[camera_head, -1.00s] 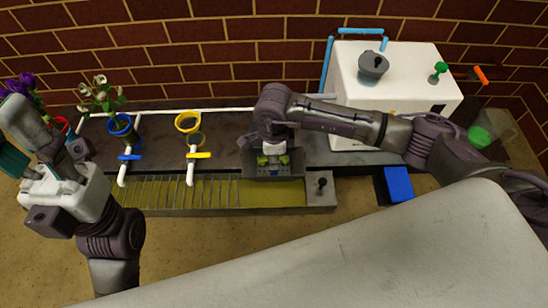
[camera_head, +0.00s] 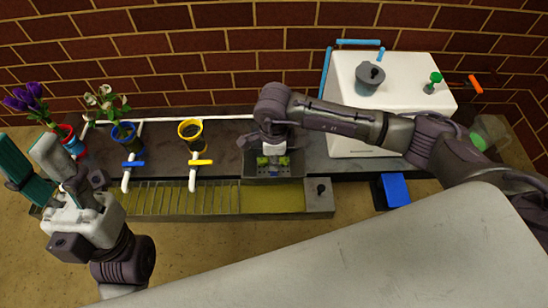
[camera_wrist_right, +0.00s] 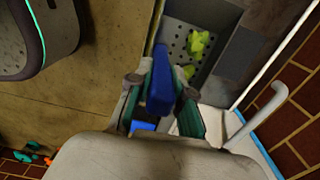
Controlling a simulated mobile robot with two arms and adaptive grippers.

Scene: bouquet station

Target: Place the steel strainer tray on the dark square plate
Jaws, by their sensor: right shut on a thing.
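The steel strainer tray (camera_head: 250,166) is a grey perforated box with yellow-green pieces inside. It is over the front edge of the dark counter, behind the trough. In the right wrist view its holed floor (camera_wrist_right: 178,50) shows beyond the fingers. My right gripper (camera_head: 272,150) points down at the tray. In the wrist view it is shut on a blue piece (camera_wrist_right: 160,88), which seems to be the tray's handle. A dark square piece (camera_head: 379,196), perhaps the plate, shows at right, partly under a blue block. My left gripper (camera_head: 30,150) is open and empty at far left.
A slatted trough (camera_head: 160,203) runs along the counter front. A white box (camera_head: 400,72) with a grey knob stands back right. Blue (camera_head: 124,132) and yellow (camera_head: 190,130) funnels on white pipes and flowers (camera_head: 27,98) stand left.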

